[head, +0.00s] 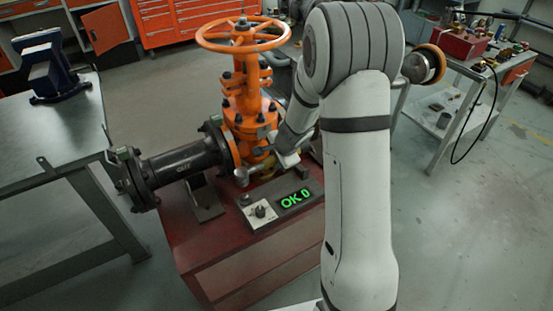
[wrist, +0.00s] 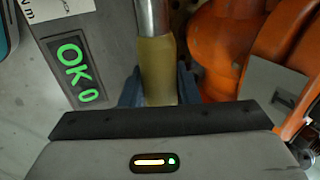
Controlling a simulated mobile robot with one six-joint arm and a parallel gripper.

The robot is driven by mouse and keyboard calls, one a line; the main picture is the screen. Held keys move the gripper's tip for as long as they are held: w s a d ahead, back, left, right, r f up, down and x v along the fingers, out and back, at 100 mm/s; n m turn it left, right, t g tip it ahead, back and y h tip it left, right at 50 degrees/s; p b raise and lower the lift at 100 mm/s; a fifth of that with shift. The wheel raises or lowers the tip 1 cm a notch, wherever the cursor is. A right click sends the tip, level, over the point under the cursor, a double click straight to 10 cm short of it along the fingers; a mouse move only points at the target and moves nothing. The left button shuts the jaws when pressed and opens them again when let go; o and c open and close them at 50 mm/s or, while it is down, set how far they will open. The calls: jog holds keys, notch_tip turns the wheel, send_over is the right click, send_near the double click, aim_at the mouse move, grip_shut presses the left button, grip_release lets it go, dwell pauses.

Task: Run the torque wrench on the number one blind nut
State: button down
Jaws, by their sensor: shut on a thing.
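My gripper (head: 281,163) is low beside the orange gate valve (head: 248,108), just behind the display box. In the wrist view my blue fingers (wrist: 158,92) are shut around the tan grip of the torque wrench (wrist: 157,68), one on each side. Its metal shaft runs up out of that view. In the head view the wrench (head: 267,166) is small and partly hidden by my gripper; I cannot tell whether it touches a support. The blind-end flange (head: 130,180) with several bolts closes the left end of the black pipe. I see no number marking a nut.
The display box (head: 283,203) reads "OK 0" and sits on the red stand (head: 237,262), close to my gripper. The black pipe (head: 185,163) joins the valve at left. A grey bench with a blue vise (head: 48,70) is at left, and a tool cart (head: 455,65) at right.

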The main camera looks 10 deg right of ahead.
jog(key=shift+w, duration=0.1)
notch_tip(320, 180, down, 8)
jog(key=b, duration=0.8)
jog(key=shift+r, duration=0.25)
jog(key=c, duration=1.4)
grip_release()
jog(key=o, duration=0.4)
jog(key=shift+s, duration=0.2)
jog(key=p+v, duration=0.3)
jog(key=v, duration=0.4)
jog(key=shift+d+r, duration=0.1)
jog(key=shift+r, duration=0.3)
